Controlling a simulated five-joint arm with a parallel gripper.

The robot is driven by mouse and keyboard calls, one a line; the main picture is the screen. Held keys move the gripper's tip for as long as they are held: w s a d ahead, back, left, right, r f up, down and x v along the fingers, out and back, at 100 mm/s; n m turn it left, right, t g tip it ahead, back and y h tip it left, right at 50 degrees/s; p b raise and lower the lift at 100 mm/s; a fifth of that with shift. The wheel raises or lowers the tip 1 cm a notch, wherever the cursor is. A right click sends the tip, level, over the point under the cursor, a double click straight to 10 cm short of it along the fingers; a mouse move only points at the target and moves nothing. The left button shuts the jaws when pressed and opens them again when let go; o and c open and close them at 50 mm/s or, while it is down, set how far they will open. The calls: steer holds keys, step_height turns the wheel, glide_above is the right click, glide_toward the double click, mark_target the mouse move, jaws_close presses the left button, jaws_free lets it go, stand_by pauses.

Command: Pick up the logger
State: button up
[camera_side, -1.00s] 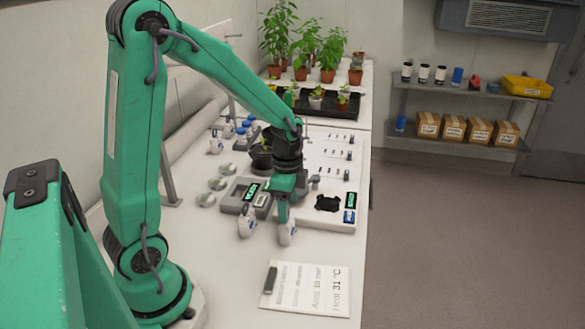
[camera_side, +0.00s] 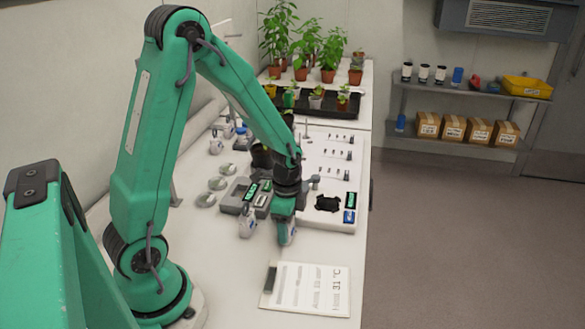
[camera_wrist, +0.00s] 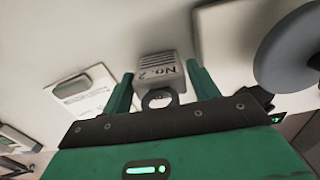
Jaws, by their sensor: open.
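A small pale grey block marked "No. 2" with a ring on its end (camera_wrist: 158,68), which looks like the logger, lies between the fingers of my gripper (camera_wrist: 160,72) in the wrist view. The fingers are open, one on each side, with a gap showing at both sides. In the side view my gripper (camera_side: 284,238) is low over the bench and hides most of this block. A similar white and blue piece (camera_side: 247,222) stands just left of it.
A white sheet with a dark clip (camera_side: 310,290) lies on the bench in front. Grey devices with green displays (camera_side: 240,195) stand behind left. A pale board (camera_side: 335,217) is behind right. A blue-grey round thing (camera_wrist: 292,50) shows at the wrist view's right.

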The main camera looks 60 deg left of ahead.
steer(key=shift+f, duration=0.1)
steer(key=shift+c, duration=0.4)
steer(key=c, duration=0.7)
step_height(320, 180, up, 2)
step_height(320, 180, up, 2)
steer(key=shift+w+r, duration=0.1)
steer(key=s+d+r, duration=0.1)
steer(key=d+r, duration=0.1)
steer(key=d, duration=0.1)
steer(key=s+d+r, duration=0.1)
steer(key=d+r, duration=0.1)
steer(key=d, duration=0.2)
steer(key=s+d+r, duration=0.2)
steer(key=d, duration=0.2)
steer(key=shift+r, duration=0.4)
steer(key=shift+a, duration=0.1)
